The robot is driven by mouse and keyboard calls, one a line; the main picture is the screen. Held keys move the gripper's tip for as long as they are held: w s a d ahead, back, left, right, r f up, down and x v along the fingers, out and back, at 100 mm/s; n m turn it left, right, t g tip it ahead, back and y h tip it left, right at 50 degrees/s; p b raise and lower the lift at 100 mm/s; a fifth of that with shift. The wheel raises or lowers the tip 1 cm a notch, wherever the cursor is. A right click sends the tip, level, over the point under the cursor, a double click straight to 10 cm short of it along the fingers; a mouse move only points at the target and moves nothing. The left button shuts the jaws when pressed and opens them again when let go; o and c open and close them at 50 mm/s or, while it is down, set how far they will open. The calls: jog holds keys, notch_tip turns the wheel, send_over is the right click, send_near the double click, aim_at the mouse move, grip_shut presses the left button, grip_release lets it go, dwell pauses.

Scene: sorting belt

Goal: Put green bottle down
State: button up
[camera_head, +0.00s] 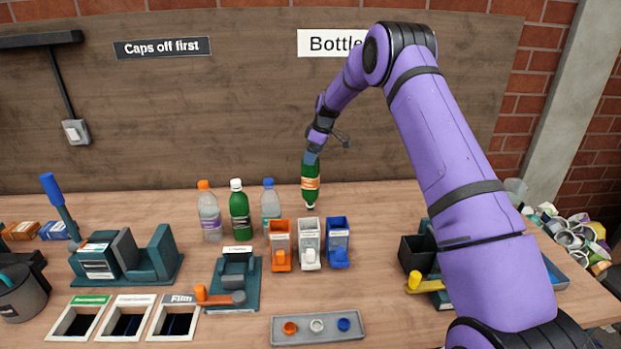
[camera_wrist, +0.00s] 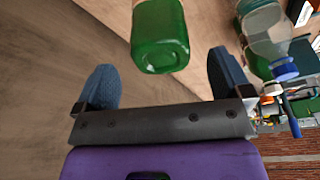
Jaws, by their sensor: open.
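A green bottle (camera_head: 311,183) with an orange label is below my gripper (camera_head: 312,157) at the back of the table. It is upside down, neck toward the table top; I cannot tell whether it touches. In the wrist view its green base (camera_wrist: 160,55) faces my gripper (camera_wrist: 160,62). The two blue fingers are open, with a gap on each side of the base. A second green bottle (camera_head: 240,215) with a white cap stands upright further left.
A clear bottle with orange cap (camera_head: 209,218) and one with blue cap (camera_head: 270,203) stand nearby. Orange (camera_head: 280,248), white (camera_head: 309,247) and blue (camera_head: 338,244) dispensers stand in front. A dark tray (camera_head: 408,262) is right. Table around the bottle's back and right is clear.

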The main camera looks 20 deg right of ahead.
jog(key=shift+x, duration=2.9)
jog(key=shift+a+r, duration=0.1)
jog(key=shift+a, duration=0.05)
jog(key=c, duration=1)
jog(key=shift+c, duration=0.2)
notch_tip(320, 180, up, 4)
jog(key=shift+f, duration=0.1)
jog(key=s+a+r, duration=0.1)
jog(key=s+a, duration=0.1)
jog(key=s, duration=1.3)
jog(key=shift+s, duration=0.4)
